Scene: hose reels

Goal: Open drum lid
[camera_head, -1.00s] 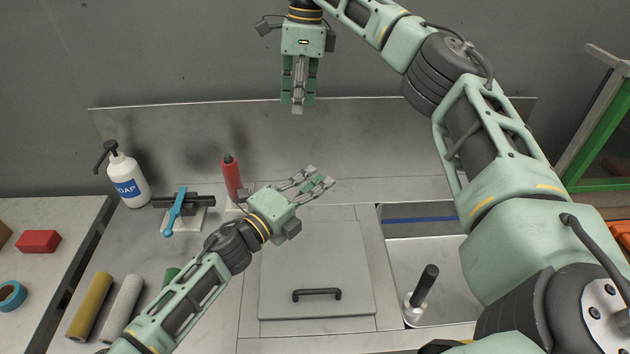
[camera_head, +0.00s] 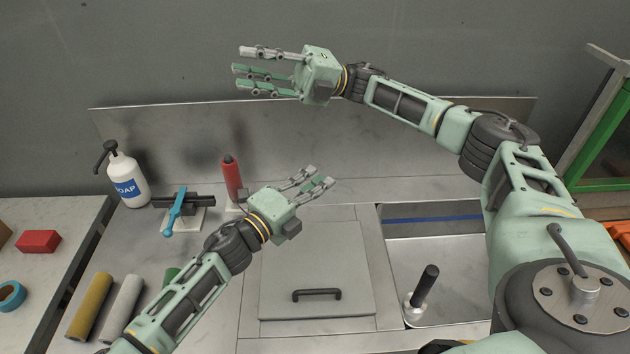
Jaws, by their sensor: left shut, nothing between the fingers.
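A square grey lid (camera_head: 342,262) lies flat and closed in the worktop at the centre. A dark bar handle (camera_head: 317,295) is fixed near its front edge. No round drum is in view. My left gripper (camera_head: 319,178) is shut and empty above the back edge of the lid, pointing to the back right, well away from the handle. My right gripper (camera_head: 244,68) is open and empty, high up in front of the grey wall, pointing left. Its fingers are spread apart, and it touches nothing.
Right of the lid is a recessed basin (camera_head: 450,265) with a dark upright lever (camera_head: 424,285) at its near left. A soap bottle (camera_head: 128,178), a blue-handled valve (camera_head: 176,212) and a red bottle (camera_head: 231,178) stand at the back left. Rolls (camera_head: 90,305) lie at the front left.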

